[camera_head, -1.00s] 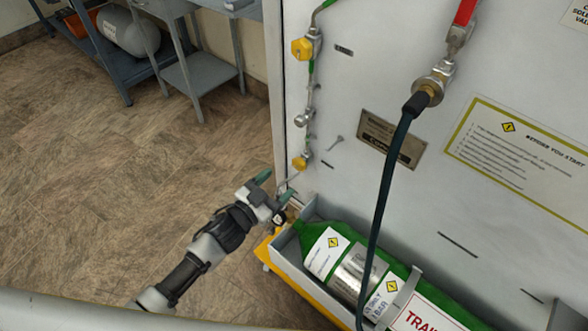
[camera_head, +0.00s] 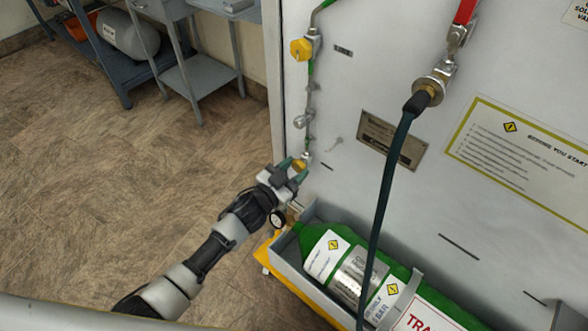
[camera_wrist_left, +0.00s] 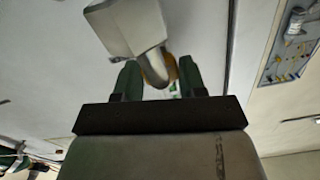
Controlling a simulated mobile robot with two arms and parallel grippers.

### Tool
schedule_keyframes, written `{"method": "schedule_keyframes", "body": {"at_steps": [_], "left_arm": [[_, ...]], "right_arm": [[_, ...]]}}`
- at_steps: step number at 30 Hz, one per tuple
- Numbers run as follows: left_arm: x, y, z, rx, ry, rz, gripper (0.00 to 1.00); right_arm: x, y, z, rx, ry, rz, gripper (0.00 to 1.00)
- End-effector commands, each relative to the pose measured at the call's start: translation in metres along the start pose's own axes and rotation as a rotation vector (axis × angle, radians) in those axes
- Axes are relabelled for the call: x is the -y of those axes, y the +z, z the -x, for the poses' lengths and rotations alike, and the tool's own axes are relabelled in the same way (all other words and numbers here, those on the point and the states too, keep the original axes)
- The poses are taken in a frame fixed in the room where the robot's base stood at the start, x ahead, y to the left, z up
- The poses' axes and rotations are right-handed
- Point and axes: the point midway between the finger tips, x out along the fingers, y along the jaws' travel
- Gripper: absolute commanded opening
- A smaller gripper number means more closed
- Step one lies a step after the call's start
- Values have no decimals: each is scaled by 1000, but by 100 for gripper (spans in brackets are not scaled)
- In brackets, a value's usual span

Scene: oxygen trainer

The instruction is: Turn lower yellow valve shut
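The lower yellow valve (camera_head: 300,165) is on the green and metal pipe line on the left part of the white panel. My left gripper (camera_head: 293,169) is at this valve, with its green fingers apart on either side of the knob. In the left wrist view the yellow knob (camera_wrist_left: 155,70) shows between the two fingertips (camera_wrist_left: 160,78), partly hidden behind a pale metal part. Contact between fingers and knob cannot be told. The upper yellow valve (camera_head: 301,49) sits higher on the same line. My right gripper is not in view.
A green cylinder (camera_head: 318,246) lies in a grey tray (camera_head: 287,262) just below the gripper, with a gauge (camera_head: 278,219) by its end. A dark hose (camera_head: 377,220) hangs to the right. Open floor (camera_head: 120,190) lies to the left, with a blue shelf (camera_head: 100,50) behind.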

Motion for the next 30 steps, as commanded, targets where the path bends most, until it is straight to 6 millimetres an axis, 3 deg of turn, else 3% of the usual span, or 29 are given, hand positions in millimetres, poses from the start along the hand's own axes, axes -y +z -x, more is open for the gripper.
{"method": "schedule_keyframes", "body": {"at_steps": [1,3,8,20,30], "left_arm": [[0,0,0,0,0,0,27],[0,0,0,0,0,0,17],[0,0,0,0,0,-43,17],[0,1,0,0,0,-460,17],[0,0,0,0,0,-498,17]], "right_arm": [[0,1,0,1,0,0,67],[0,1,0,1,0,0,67],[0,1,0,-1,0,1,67],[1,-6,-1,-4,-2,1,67],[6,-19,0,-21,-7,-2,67]]}}
